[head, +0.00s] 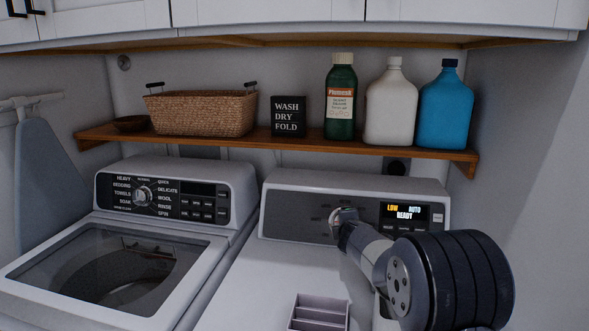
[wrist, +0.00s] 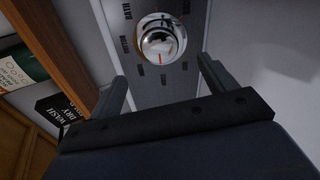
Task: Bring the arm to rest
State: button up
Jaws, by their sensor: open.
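My gripper (wrist: 162,72) is open in the wrist view, its two dark fingers spread apart with nothing held between them. The dryer's round chrome knob (wrist: 160,40) with a red mark lies ahead of the fingertips, on the grey control panel. In the head view my arm (head: 445,280) reaches from the lower right towards the knob (head: 343,215) of the right machine. The gripper's fingers cannot be made out in the head view. The display (head: 405,214) beside the knob reads LOW, AUTO, READY.
The washer (head: 215,240) stands at left with a glass lid. Above, a wooden shelf (head: 235,142) holds a wicker basket (head: 203,113), a black sign (head: 288,117), a green bottle (head: 341,105), a white jug (head: 391,108) and a blue jug (head: 446,110). A wall bounds the right side.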

jog(key=p+x, duration=0.2)
jog(key=x, duration=0.7)
jog(key=shift+f, duration=0.1)
jog(key=m+b, duration=0.1)
jog(key=m, duration=0.1)
jog(key=m+b, duration=0.1)
jog(key=m, duration=0.1)
jog(key=shift+s+a+m, duration=0.15)
jog(key=shift+m, duration=0.25)
jog(key=m+h+b, duration=0.1)
jog(key=m+b, duration=0.1)
jog(key=m, duration=0.2)
jog(key=shift+m+t, duration=0.3)
jog(key=m, duration=0.4)
jog(key=shift+a+r+m+h+p, duration=0.1)
jog(key=shift+r+m+h+p, duration=0.15)
jog(key=shift+m+h+p, duration=0.1)
jog(key=shift+m+p, duration=1.3)
jog(key=shift+m, duration=0.75)
